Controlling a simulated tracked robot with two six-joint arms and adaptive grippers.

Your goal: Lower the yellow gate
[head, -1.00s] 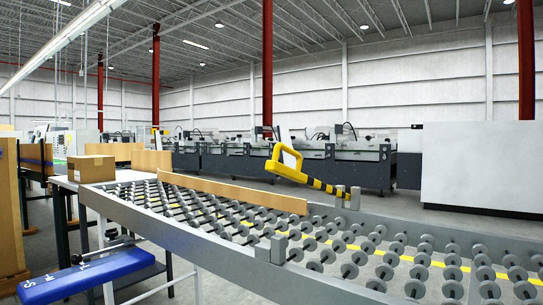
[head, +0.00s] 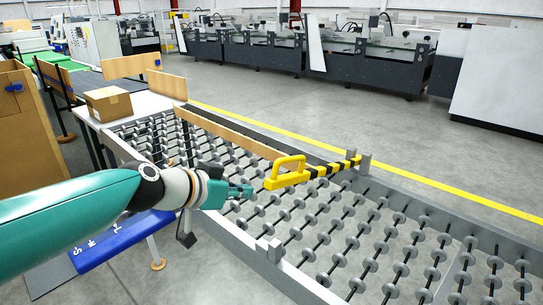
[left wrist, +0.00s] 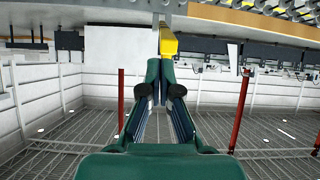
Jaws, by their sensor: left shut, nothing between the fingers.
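The yellow gate (head: 287,175) is a bar with black stripes and a yellow loop handle. It runs from grey posts (head: 363,162) at the far rail toward the left, and its handle end stands raised above the rollers. My left gripper (head: 247,191) is shut and empty, just left of the handle in the head view. In the left wrist view, the closed fingertips (left wrist: 160,62) point at a yellow part of the gate (left wrist: 168,42); whether they touch is unclear. My right gripper is not in view.
The roller conveyor (head: 340,220) lies under the gate. Small grey posts (head: 268,248) stand on its near rail. A wooden guide board (head: 230,133) runs along the rollers. A cardboard box (head: 108,103) stands on the table at left. A blue panel (head: 120,240) lies below my arm.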

